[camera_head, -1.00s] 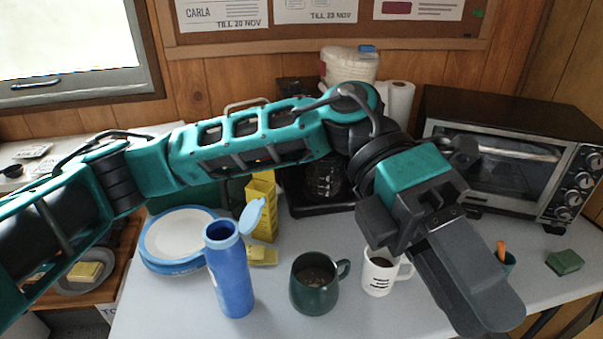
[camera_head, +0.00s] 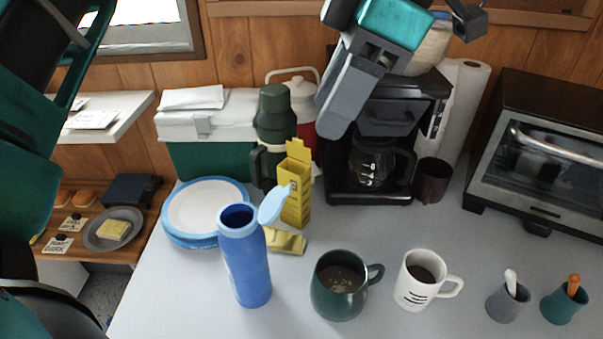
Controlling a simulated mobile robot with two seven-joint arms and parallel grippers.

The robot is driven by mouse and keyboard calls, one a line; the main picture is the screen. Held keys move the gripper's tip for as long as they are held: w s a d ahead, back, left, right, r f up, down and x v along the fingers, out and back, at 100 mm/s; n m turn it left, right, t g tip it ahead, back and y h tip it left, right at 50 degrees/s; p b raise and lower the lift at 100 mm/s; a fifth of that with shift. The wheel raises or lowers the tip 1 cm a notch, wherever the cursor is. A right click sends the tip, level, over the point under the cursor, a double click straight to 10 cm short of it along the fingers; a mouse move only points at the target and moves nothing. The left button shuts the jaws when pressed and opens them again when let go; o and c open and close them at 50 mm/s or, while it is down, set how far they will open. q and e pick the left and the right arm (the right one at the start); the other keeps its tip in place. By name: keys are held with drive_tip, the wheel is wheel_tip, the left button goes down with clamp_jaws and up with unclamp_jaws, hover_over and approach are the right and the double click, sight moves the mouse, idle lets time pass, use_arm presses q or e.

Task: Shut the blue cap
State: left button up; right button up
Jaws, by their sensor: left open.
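A blue bottle (camera_head: 245,262) stands upright at the front of the grey table. Its light blue cap (camera_head: 274,205) is hinged open and tilts out to the right of the bottle's mouth, which shows dark and uncovered. My left gripper (camera_head: 338,112) is open and empty, raised in front of the coffee maker, above and to the right of the cap and well apart from it. Its fingers overlap in this view, so the gap between them is hidden. My right gripper is not in view.
A yellow carton (camera_head: 296,190) stands close behind the cap, and blue-rimmed plates (camera_head: 205,210) lie left of the bottle. A green mug (camera_head: 339,284) and a white mug (camera_head: 420,280) stand to the right. A dark green flask (camera_head: 274,130) and coffee maker (camera_head: 385,120) stand behind.

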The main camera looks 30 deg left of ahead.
sight(290, 188)
use_arm(q)
drive_tip(key=b+x, duration=0.3)
drive_tip(key=x, duration=0.6)
drive_tip(key=shift+f, duration=0.4)
drive_tip(key=shift+s+a+f, duration=0.15)
drive_tip(key=shift+f, duration=0.2)
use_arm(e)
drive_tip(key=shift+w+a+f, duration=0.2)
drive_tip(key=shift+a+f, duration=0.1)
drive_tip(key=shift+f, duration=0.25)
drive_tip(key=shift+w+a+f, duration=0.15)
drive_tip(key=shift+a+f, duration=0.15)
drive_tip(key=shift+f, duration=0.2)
use_arm(q)
drive_tip(key=shift+c, duration=0.5)
clamp_jaws()
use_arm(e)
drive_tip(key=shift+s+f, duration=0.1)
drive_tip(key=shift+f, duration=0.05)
